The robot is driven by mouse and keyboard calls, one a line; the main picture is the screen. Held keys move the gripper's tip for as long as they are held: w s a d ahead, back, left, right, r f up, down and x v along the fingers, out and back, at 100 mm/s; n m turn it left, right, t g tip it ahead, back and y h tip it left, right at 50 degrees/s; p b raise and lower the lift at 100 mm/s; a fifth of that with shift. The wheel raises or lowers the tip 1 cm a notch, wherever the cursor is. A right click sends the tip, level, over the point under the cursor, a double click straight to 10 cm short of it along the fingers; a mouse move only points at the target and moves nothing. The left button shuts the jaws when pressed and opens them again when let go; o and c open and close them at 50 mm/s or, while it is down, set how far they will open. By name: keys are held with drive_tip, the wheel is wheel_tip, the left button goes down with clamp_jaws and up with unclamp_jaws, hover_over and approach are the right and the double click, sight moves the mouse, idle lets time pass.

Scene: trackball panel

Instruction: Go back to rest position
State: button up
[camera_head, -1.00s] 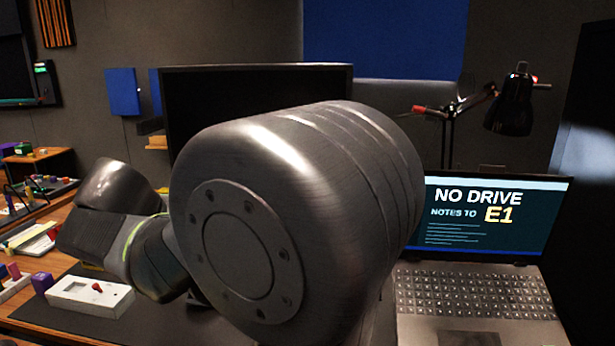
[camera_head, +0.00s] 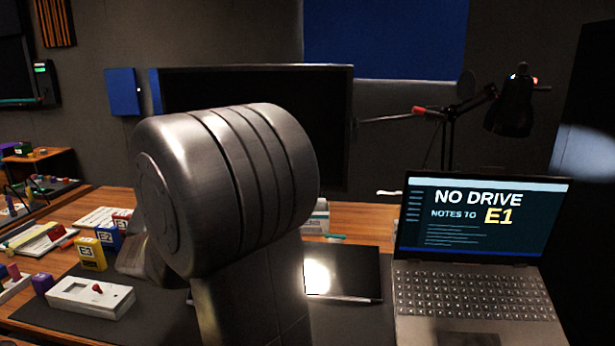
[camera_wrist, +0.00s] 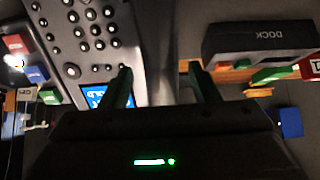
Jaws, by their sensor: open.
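My gripper shows in the wrist view (camera_wrist: 163,78), its two dark fingers spread apart with nothing between them. Beyond the fingers is a grey device (camera_wrist: 88,35) with rows of round dark buttons and a blue screen (camera_wrist: 93,97). In the head view my large metal arm joint stands in the middle, in front of the monitor, and my gripper cannot be made out. A white box with a red knob (camera_head: 90,297) sits on the dark mat at the left, apart from my arm.
A laptop (camera_head: 470,300) stands open at the right, with a desk lamp (camera_head: 512,105) behind it. Yellow (camera_head: 91,252) and blue (camera_head: 107,236) labelled blocks stand left of my arm. A flat black pad (camera_head: 350,273) lies between arm and laptop. A DOCK box (camera_wrist: 265,40) shows in the wrist view.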

drive_tip(key=shift+p+v, duration=1.75)
drive_tip(key=shift+v, duration=0.9)
